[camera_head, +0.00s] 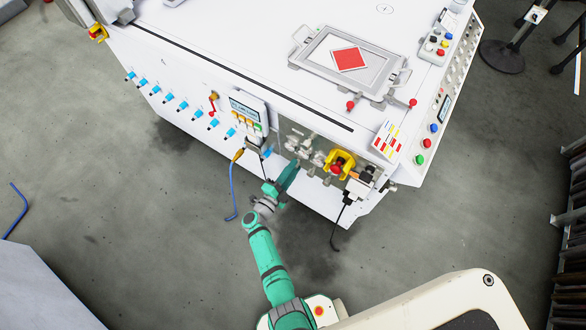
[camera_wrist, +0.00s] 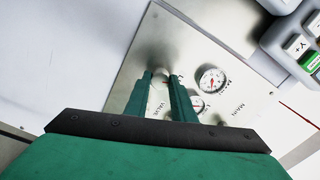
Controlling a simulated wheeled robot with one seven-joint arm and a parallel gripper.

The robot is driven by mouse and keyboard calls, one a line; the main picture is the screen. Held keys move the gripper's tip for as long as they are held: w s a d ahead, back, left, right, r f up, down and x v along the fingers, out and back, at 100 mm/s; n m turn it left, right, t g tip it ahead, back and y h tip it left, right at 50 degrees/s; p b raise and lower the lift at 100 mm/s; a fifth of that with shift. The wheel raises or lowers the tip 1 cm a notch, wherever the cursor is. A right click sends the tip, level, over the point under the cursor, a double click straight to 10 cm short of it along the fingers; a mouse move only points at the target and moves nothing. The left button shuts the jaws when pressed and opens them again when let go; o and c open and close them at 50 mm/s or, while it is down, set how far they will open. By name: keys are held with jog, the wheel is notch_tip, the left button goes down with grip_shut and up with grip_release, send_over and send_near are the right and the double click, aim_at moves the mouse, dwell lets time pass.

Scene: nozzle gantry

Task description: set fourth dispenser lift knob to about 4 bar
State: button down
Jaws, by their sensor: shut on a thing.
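My gripper (camera_head: 290,174) reaches up to the front face of the white machine, at a metal panel with several small silvery knobs and fittings (camera_head: 306,148). In the wrist view my gripper's two green fingers (camera_wrist: 163,82) point at the brushed metal panel (camera_wrist: 140,55). They are shut on a small pale knob, mostly hidden between them. I cannot tell which dispenser it belongs to. A white round gauge (camera_wrist: 212,80) with a red needle sits to the right of the fingers. A second gauge (camera_wrist: 197,103) is partly covered by the right finger. Their scales are too small to read.
A yellow housing with a red button (camera_head: 338,166) is right of the knobs. A display box with buttons (camera_head: 248,112) is to the left. A grey keypad (camera_wrist: 295,45) is at the wrist view's upper right. Open floor lies left.

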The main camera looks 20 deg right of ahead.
jog(key=c, duration=1.5)
grip_release()
jog(key=shift+a, duration=0.1)
jog(key=v, duration=1)
jog(key=shift+s+a, duration=0.25)
jog(key=shift+s, duration=0.05)
